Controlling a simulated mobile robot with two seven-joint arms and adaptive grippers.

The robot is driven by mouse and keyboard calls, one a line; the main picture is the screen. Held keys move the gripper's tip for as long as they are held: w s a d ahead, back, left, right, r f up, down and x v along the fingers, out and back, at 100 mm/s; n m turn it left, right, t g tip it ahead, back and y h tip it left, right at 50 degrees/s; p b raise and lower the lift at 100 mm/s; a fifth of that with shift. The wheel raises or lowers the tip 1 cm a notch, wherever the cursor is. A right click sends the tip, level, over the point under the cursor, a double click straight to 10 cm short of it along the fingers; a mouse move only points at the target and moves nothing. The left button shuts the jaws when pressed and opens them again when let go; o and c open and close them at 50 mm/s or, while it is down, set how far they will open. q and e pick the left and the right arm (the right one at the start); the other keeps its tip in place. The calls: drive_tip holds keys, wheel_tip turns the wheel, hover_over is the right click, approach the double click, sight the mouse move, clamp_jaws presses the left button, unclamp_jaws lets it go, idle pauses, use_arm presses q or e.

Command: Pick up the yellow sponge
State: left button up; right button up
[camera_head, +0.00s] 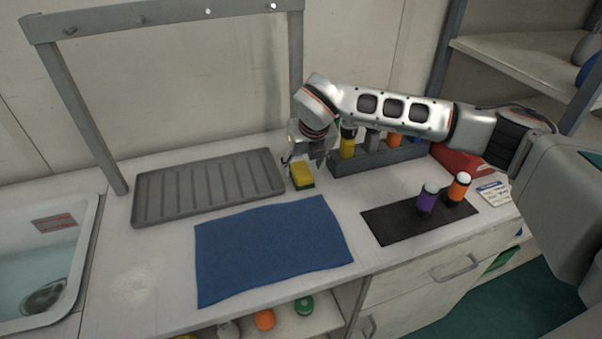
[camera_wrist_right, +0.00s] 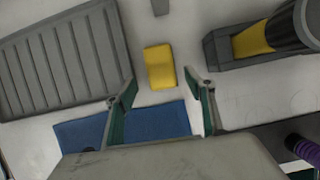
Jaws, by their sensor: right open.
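The yellow sponge (camera_head: 302,175) lies on the white counter between the grey ribbed tray and the dark bottle rack. It has a dark green underside in the head view. In the right wrist view the sponge (camera_wrist_right: 160,67) shows whole, ahead of and between the fingers. My right gripper (camera_head: 304,160) hangs just above and behind the sponge. In the right wrist view its fingers (camera_wrist_right: 160,90) are spread apart and empty, not touching the sponge. My left gripper is in neither view.
The grey ribbed tray (camera_head: 208,187) is left of the sponge. The dark rack (camera_head: 376,158) with bottles stands close on its right. A blue cloth (camera_head: 272,248) lies in front. A black mat (camera_head: 395,226) holds a purple bottle (camera_head: 427,201) and an orange bottle (camera_head: 459,187). A sink (camera_head: 50,250) is far left.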

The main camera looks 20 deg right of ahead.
sight(302, 170)
drive_tip(key=x, duration=0.3)
drive_tip(key=shift+w+d+f, duration=0.1)
drive_tip(key=shift+w+f, duration=0.1)
drive_tip(key=shift+w, duration=0.15)
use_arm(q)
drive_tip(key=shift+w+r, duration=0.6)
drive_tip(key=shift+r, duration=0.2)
use_arm(e)
drive_tip(key=shift+w+f, duration=0.15)
drive_tip(key=shift+f, duration=0.05)
drive_tip(key=c, duration=1.2)
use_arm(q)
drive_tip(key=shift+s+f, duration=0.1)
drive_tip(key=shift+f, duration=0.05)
use_arm(e)
drive_tip(key=shift+r, duration=0.6)
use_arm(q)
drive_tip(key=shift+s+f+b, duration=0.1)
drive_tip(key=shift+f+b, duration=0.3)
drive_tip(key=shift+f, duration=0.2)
use_arm(e)
wheel_tip(302, 170, up, 19)
drive_tip(key=shift+f, duration=0.1)
